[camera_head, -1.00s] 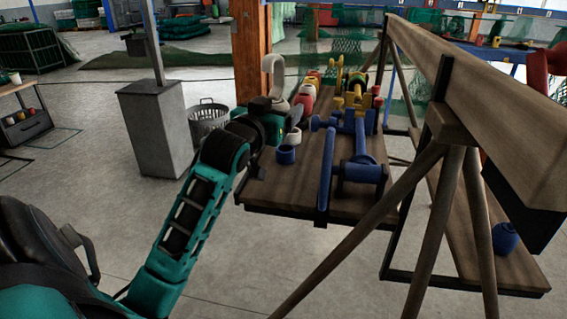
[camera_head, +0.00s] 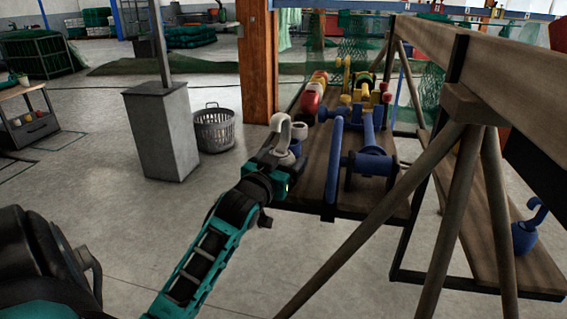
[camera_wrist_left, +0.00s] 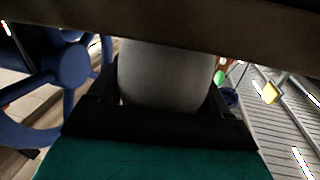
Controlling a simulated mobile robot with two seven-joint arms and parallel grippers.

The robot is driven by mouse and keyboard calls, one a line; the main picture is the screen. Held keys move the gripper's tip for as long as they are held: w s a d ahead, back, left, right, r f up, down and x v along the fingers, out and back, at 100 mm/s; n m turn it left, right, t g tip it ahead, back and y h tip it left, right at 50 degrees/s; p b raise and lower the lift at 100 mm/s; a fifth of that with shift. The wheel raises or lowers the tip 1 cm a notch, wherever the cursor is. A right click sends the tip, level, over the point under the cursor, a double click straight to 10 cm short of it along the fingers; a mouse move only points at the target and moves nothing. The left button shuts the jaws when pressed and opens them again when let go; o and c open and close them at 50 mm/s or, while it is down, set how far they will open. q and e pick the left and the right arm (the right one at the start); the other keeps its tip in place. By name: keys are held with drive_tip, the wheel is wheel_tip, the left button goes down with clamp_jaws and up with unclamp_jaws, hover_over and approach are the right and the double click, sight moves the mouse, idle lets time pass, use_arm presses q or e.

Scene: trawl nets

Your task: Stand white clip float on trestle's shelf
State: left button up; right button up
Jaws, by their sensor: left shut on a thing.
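My left gripper (camera_head: 273,168) is shut on the white clip float (camera_head: 284,132), whose hook points up. The gripper is at the near left edge of the planked shelf (camera_head: 312,187) beside the trestle. In the left wrist view, the pale float body (camera_wrist_left: 165,78) sits between the dark fingers. I cannot tell whether the float touches the shelf. The wooden trestle (camera_head: 465,104) has a long beam, splayed legs and a lower plank shelf (camera_head: 478,235) on the right. My right gripper is not in view.
Blue reels and bars (camera_head: 366,163) crowd the left shelf, with yellow (camera_head: 362,87) and red (camera_head: 311,97) pieces behind. A blue hooked float (camera_head: 525,237) stands on the right plank, otherwise largely bare. Trestle legs cross in front. A grey basket (camera_head: 214,130) and pillar stand left.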

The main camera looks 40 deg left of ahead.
use_arm(q)
drive_tip(key=shift+f, duration=0.1)
drive_tip(key=o, duration=1)
